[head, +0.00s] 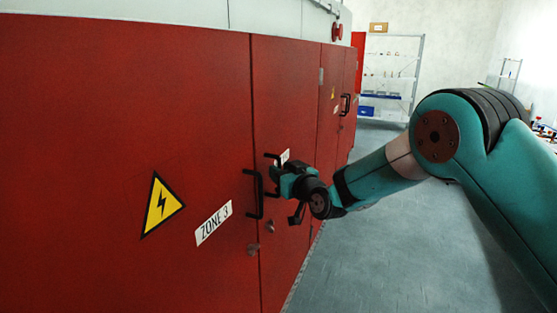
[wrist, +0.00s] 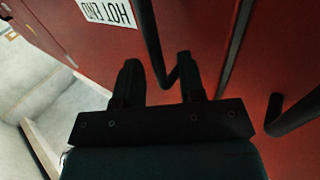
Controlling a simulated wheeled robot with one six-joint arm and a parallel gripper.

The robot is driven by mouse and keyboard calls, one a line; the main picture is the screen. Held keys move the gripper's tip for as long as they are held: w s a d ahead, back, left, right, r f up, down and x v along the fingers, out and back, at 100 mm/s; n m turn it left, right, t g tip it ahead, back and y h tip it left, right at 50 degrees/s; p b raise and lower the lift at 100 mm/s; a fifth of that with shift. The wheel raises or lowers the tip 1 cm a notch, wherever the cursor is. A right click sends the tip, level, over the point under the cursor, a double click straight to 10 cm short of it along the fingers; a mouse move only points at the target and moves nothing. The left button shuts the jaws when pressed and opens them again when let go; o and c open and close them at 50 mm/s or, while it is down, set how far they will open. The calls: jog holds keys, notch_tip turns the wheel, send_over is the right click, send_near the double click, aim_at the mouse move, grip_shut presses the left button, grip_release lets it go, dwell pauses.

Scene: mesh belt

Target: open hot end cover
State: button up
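The hot end cover is a red door panel (head: 285,85), shut flush in the cabinet front. Its white label (wrist: 108,12) reads HOT END, upside down in the wrist view; in the head view the label (head: 285,156) is partly covered by my arm. The cover's black bar handle (wrist: 150,40) runs between my fingers in the wrist view; in the head view mostly its upper end (head: 271,156) shows. My gripper (wrist: 158,66) is open, one finger on each side of the bar, with a gap visible. In the head view my gripper (head: 279,176) is at the handle, its fingertips hard to make out.
The ZONE 3 door (head: 130,130) with its own black handle (head: 253,194) is shut just left of the cover. Another handle (head: 345,105) is farther along. Grey floor (head: 390,250) is open on the right. A shelf rack (head: 390,75) stands at the back.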

jog(key=shift+x, duration=0.85)
grip_shut()
